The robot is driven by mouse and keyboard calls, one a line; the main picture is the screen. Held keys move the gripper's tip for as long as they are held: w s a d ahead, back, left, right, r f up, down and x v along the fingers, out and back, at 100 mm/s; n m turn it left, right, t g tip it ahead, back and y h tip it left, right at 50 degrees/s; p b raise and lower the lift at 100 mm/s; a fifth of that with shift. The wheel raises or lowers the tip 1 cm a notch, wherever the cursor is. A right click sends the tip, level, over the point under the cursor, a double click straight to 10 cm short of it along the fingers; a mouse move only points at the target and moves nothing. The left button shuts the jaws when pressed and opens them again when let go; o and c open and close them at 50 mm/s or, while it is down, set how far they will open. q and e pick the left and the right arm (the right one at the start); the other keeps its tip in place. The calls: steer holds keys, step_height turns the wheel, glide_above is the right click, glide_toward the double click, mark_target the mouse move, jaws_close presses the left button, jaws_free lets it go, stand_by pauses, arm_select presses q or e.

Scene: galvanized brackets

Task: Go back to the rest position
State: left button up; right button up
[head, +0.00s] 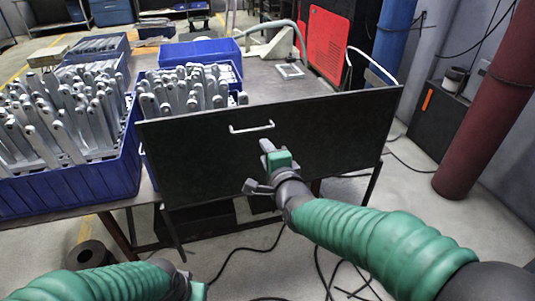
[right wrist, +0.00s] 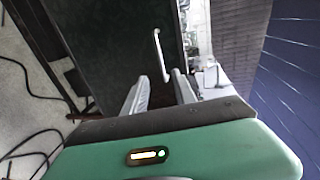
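My right gripper (head: 266,150) is in front of a dark panel (head: 340,130), just below and right of a pale handle (head: 251,128) fixed to it. In the right wrist view the two fingers of my right gripper (right wrist: 160,88) stand apart with nothing between them. The handle (right wrist: 159,55) shows beyond the fingertips. My left arm (head: 100,284) enters at the bottom left. The end of my left gripper (head: 196,288) is cut off by the picture's lower edge, so its fingers cannot be made out.
Blue crates full of galvanized brackets stand at the left: a large near one (head: 75,188) and another (head: 190,75) behind the panel. An empty-looking blue bin (head: 200,50) is at the back of the table. Red (head: 485,110) and blue (head: 393,30) columns stand right. Cables (head: 325,265) lie on the floor.

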steer(key=s+d+f+n+g+h, duration=0.3)
steer(key=s+d+f+n+g, duration=0.35)
steer(key=s+d+f, duration=0.5)
steer(key=s+d+f+n+g+h, duration=0.1)
steer(key=s+d+f+n+g, duration=0.25)
steer(key=s+d+f, duration=0.4)
steer(key=s+d+f+n+g+h, duration=0.15)
steer(key=s+d+f+n, duration=0.25)
steer(key=s, duration=0.6)
step_height(320, 180, up, 13)
steer(key=p, duration=1.3)
steer(key=shift+w+g, duration=0.35)
steer(key=shift+a+y, duration=0.1)
steer(key=shift+y, duration=0.15)
steer(key=shift+r, duration=0.1)
